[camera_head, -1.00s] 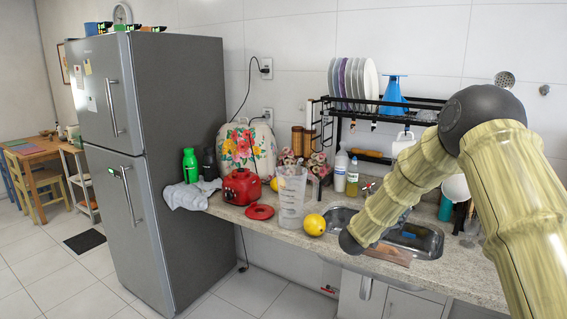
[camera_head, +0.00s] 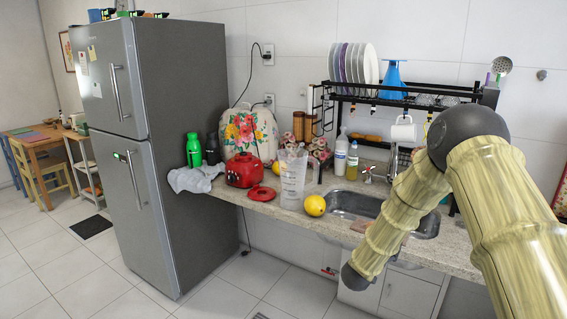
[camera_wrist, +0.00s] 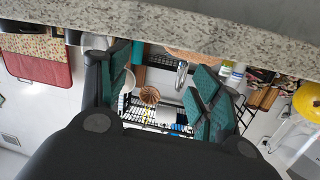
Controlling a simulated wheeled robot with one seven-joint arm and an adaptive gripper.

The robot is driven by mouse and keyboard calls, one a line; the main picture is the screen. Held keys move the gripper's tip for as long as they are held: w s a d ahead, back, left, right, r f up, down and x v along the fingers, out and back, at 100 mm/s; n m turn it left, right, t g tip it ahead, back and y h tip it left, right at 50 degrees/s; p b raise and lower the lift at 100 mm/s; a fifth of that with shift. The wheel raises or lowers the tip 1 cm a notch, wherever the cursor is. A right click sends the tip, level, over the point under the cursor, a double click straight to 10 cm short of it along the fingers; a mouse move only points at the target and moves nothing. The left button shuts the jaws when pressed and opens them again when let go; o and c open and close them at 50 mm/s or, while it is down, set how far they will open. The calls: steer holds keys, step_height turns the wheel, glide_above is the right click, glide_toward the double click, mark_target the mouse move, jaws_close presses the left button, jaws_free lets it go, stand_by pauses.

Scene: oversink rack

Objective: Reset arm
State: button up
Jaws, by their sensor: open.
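My arm crosses the right side of the head view, its lower links in front of the counter's edge and part of the sink (camera_head: 350,203). My gripper is not visible in the head view. In the wrist view my gripper (camera_wrist: 160,90) shows its two dark fingers with teal pads spread apart, and nothing is held between them. The wrist view looks past the counter edge (camera_wrist: 170,22), with the rack and sink area seen upside down beyond the fingers.
The black oversink rack (camera_head: 400,97) holds plates (camera_head: 352,65) and a blue funnel-like item (camera_head: 393,80).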

steer(key=s+a+f+n+g+y+b, duration=0.1)
steer(key=s+a+f+n+g+y, duration=0.15)
steer(key=s+f, duration=0.95)
steer(key=s+a+f+n+g+y+b, duration=0.1)
steer(key=s+a+f+n+y+b, duration=0.2)
steer(key=s+f, duration=0.8)
steer(key=s+a+f+n+g+y, duration=0.1)
steer(key=s+a+f+g, duration=0.1)
steer(key=s, duration=1)
steer(key=s+a+f+n+g+y+b, duration=0.1)
steer(key=s+f+g, duration=0.3)
steer(key=s, duration=0.9)
steer(key=s+a+f+n+g+y, duration=0.1)
steer(key=s+a+f+g+y, duration=0.1)
steer(key=s+f, duration=0.5)
steer(key=s+g+y, duration=0.1)
steer(key=s, duration=0.5)
steer(key=shift+a+f, duration=0.3)
steer(key=shift+f, duration=0.05)
